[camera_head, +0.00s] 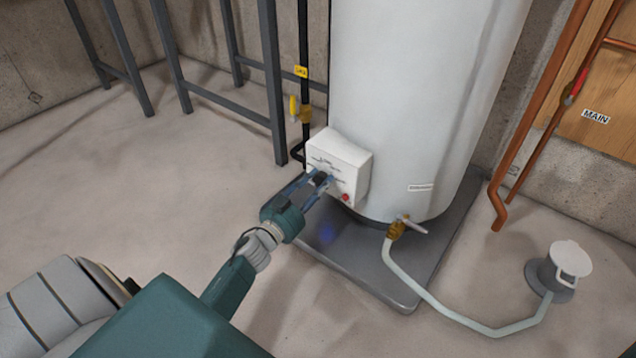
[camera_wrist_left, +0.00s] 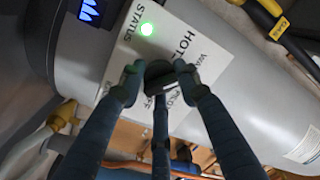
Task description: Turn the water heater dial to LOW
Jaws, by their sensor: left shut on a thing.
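The water heater (camera_head: 420,90) is a tall white tank with a white control box (camera_head: 338,158) low on its front. My left gripper (camera_head: 318,181) reaches the front of that box. In the left wrist view its fingers (camera_wrist_left: 160,78) are shut on the dark dial (camera_wrist_left: 158,70), which they partly cover. The words HOT, STATUS and part of PILOT show on the box face (camera_wrist_left: 180,40) around it. A green status light (camera_wrist_left: 147,28) is lit. The dial's pointer setting cannot be made out. My right gripper is not in view.
A red button (camera_head: 345,198) sits low on the box. A drain valve (camera_head: 398,228) with a pale hose (camera_head: 430,290) runs to a floor drain (camera_head: 560,270). A black gas pipe with a yellow valve (camera_head: 300,110) and a grey metal frame (camera_head: 275,90) stand left. Open floor lies left.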

